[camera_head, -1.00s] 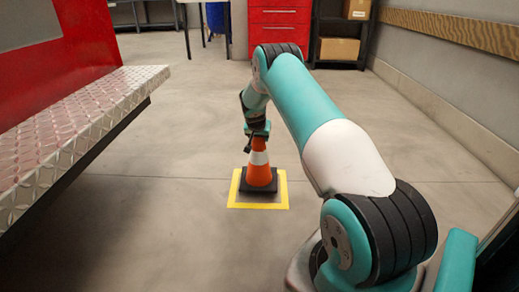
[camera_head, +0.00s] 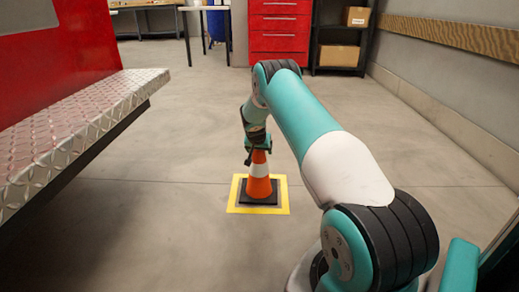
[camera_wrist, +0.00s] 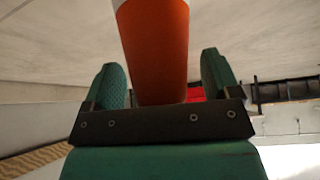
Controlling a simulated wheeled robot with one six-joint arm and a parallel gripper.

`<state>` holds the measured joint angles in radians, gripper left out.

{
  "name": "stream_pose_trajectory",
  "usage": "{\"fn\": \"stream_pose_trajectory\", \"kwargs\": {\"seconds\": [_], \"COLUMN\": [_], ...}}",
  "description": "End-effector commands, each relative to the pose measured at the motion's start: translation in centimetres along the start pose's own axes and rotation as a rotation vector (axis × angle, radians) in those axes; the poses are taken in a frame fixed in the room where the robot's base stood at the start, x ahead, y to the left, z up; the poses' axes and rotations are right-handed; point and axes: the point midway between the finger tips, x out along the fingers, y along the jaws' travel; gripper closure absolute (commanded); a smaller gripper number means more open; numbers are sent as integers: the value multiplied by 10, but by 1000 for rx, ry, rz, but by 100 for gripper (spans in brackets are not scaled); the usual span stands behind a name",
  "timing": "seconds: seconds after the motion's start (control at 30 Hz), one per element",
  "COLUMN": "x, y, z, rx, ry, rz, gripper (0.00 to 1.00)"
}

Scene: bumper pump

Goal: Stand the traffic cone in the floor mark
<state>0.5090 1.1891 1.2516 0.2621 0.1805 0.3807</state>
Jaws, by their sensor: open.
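The orange and white traffic cone (camera_head: 260,186) stands upright on its dark square base inside the yellow square floor mark (camera_head: 237,210). Yellow border shows around the base. My gripper (camera_head: 258,148) is at the cone's top, pointing down. In the wrist view, my gripper (camera_wrist: 163,78) has its two green fingers either side of the orange cone (camera_wrist: 155,45), with a gap on each side. The fingers hide the cone's tip in the head view.
A red structure with a metal tread-plate step (camera_head: 75,125) runs along the left. A red drawer cabinet (camera_head: 279,35) and a shelf with boxes (camera_head: 342,50) stand at the back. The floor around the mark is clear.

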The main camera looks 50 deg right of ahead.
Motion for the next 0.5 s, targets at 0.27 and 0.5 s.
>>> {"fn": "stream_pose_trajectory", "kwargs": {"seconds": [0.27, 0.5], "x": [-37, -90], "y": [-1, -1], "z": [-5, -5], "rx": [-2, -1], "ry": [1, 0], "rz": [-1, -1], "gripper": [18, 18]}}
